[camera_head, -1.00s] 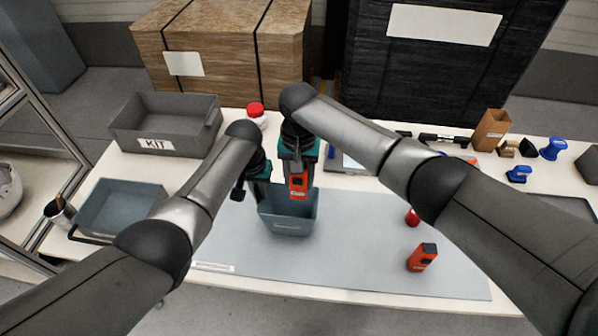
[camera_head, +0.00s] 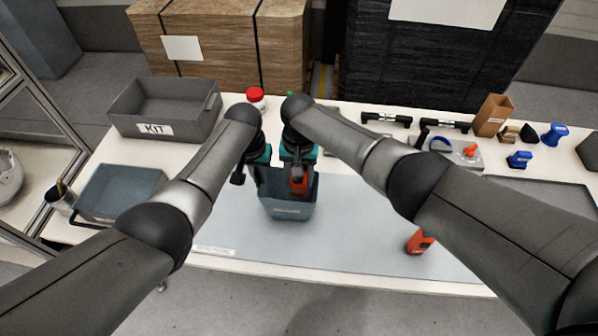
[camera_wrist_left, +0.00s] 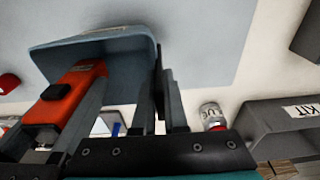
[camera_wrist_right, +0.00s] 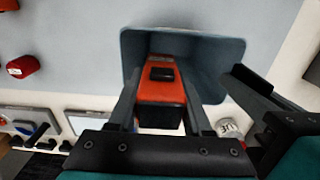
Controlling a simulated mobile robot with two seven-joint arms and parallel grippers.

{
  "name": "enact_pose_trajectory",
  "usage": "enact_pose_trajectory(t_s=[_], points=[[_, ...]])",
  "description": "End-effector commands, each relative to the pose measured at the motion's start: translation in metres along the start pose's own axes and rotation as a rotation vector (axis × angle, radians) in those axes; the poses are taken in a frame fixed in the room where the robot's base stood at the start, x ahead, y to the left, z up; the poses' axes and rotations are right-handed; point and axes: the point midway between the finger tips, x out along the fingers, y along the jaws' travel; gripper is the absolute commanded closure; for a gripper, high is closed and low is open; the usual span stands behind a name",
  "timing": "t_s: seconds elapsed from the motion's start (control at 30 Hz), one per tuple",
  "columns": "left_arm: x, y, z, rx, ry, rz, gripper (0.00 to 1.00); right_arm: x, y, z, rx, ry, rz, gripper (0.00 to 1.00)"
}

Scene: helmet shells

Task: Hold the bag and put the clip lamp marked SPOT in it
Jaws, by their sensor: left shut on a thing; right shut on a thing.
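The bag (camera_head: 289,211) is an open blue-grey container standing on the grey mat. My left gripper (camera_head: 262,184) is shut on its left wall; the wall shows between the fingers in the left wrist view (camera_wrist_left: 152,95). An orange and black clip lamp (camera_head: 299,183) is held by my right gripper (camera_head: 299,172), over and partly within the bag's mouth. In the right wrist view the lamp (camera_wrist_right: 162,85) sits between the fingers with the bag (camera_wrist_right: 215,62) around its far end. I cannot read a mark on the lamp.
A second orange lamp (camera_head: 419,241) lies on the mat (camera_head: 350,235) to the right, partly hidden by my right arm.

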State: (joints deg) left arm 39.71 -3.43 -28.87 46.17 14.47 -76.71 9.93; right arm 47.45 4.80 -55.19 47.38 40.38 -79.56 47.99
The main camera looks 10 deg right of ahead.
Motion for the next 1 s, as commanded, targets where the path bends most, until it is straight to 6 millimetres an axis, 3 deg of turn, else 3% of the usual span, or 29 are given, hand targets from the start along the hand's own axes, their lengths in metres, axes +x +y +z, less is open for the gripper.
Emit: enact_pose_trajectory(t_s=[0.23, 0.53, 0.57, 0.87, 1.0], points=[[0.002, -0.001, 0.002, 0.001, -0.005, -0.004, 1.00, 0.013, 0.000, 0.000, 0.000, 0.000, 0.001, 1.00], [0.002, -0.001, 0.002, 0.001, -0.005, -0.004, 1.00, 0.014, 0.000, 0.000, -0.001, 0.001, 0.000, 1.00], [0.002, -0.001, 0.002, 0.001, -0.005, -0.004, 1.00, 0.014, 0.000, 0.001, -0.001, 0.001, 0.000, 0.49], [0.002, -0.001, 0.002, 0.001, -0.005, -0.004, 1.00, 0.014, 0.000, 0.000, -0.001, 0.001, 0.001, 0.16], [0.002, -0.001, 0.002, 0.001, -0.005, -0.004, 1.00, 0.015, 0.000, 0.001, 0.000, 0.000, 0.001, 0.15]])
